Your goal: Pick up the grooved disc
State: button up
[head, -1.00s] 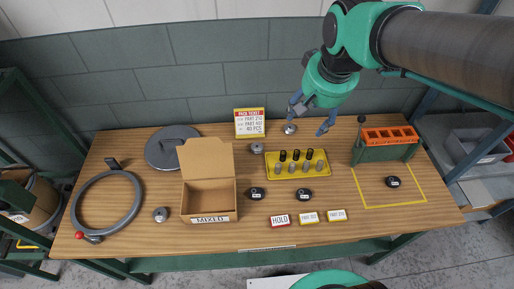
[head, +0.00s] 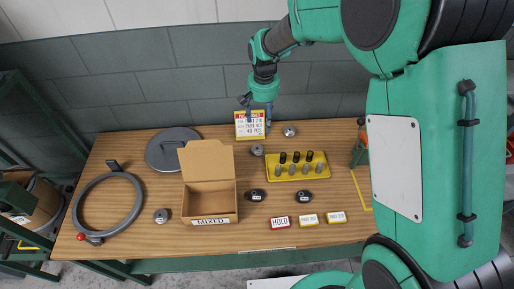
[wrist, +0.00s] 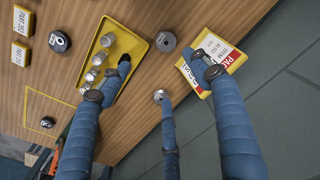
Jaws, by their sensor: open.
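A small round grey disc with a dark centre (head: 257,149) lies on the wooden table between the sign and the yellow tray; it also shows in the wrist view (wrist: 165,41). I take it for the grooved disc, though its groove cannot be made out. My gripper (head: 258,119) is open and empty above the back of the table, in front of the sign. In the wrist view its blue fingers (wrist: 156,84) are spread wide, and the disc lies beyond them, apart. Another small silver round piece (head: 289,131) lies right of the sign; a finger partly covers it in the wrist view.
A yellow tray (head: 273,172) holds several dark and grey cylinders. The red-and-yellow sign (head: 242,132) stands close by the gripper. An open cardboard box (head: 209,207), a large grey disc (head: 165,152), a grey ring (head: 134,205) and black labelled pieces (head: 302,196) also occupy the table.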

notch_tip(320, 180, down, 5)
jog(key=w+a, duration=0.2)
jog(key=shift+f+g, duration=0.2)
jog(key=shift+g, duration=0.1)
jog(key=shift+f, duration=0.1)
jog(key=b, duration=0.1)
send_over(257, 148)
jog(key=shift+a+f, duration=0.1)
jog(key=shift+f, duration=4.1)
jog(key=shift+f+b, duration=0.65)
jog(key=shift+f, duration=2)
